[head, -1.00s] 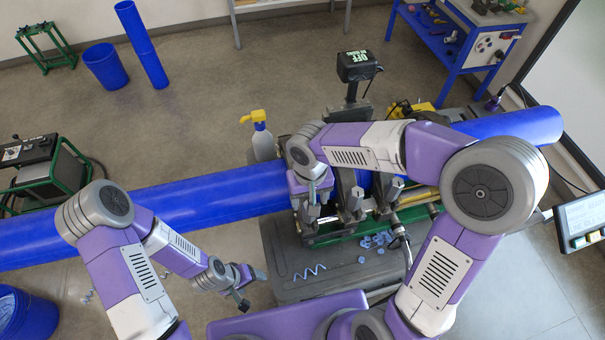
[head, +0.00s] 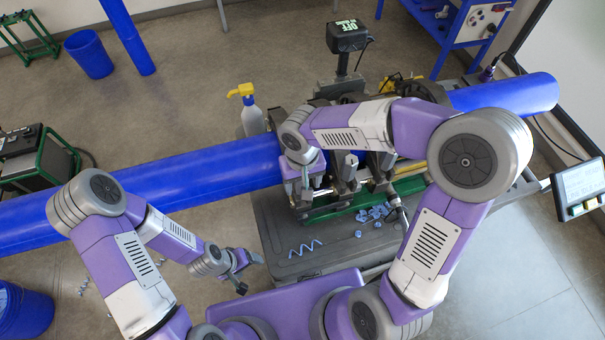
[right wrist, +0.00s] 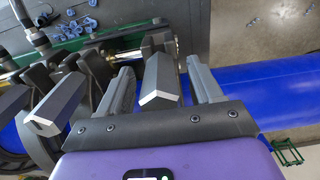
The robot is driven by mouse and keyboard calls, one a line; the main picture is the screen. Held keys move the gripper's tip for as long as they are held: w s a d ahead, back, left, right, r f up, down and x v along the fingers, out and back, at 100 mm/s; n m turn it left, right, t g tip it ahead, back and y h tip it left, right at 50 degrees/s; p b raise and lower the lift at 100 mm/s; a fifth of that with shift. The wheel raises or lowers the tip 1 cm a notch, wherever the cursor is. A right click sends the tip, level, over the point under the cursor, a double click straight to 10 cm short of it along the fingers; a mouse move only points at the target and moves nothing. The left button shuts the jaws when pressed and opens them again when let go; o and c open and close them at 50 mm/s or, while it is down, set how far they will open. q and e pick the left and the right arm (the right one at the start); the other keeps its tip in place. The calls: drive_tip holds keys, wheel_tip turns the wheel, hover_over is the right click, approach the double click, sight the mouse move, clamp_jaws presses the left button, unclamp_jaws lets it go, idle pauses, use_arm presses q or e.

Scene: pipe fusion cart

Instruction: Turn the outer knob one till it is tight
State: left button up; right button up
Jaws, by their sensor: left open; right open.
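A grey faceted clamp knob (right wrist: 161,80) stands between the two fingers of my right gripper (right wrist: 165,88) in the right wrist view. The fingers are open, one on each side of the knob; I cannot tell whether they touch it. I cannot tell for sure that it is outer knob one. A second grey knob (right wrist: 52,108) and another (right wrist: 10,98) stand to its left. In the head view my right gripper (head: 305,196) is over the left end of the clamp machine. My left gripper (head: 241,272) is open and empty, low, left of the cart.
A long blue pipe (head: 190,186) runs through the clamps. A spray bottle (head: 251,115) stands behind the pipe. A control panel (head: 580,188) is at the right.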

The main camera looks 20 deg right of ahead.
drive_tip(key=c, duration=1.1)
drive_tip(key=shift+o, duration=0.2)
drive_tip(key=shift+f+m+b, duration=0.1)
drive_tip(key=shift+m+b, duration=0.7)
drive_tip(key=shift+b, duration=0.05)
drive_tip(key=shift+m, duration=0.4)
drive_tip(key=shift+s+m, duration=0.1)
drive_tip(key=shift+m, duration=0.2)
drive_tip(key=shift+b, duration=0.3)
drive_tip(key=shift+a+m+b, duration=0.1)
drive_tip(key=shift+m+b, duration=0.5)
drive_tip(key=shift+m, duration=0.9)
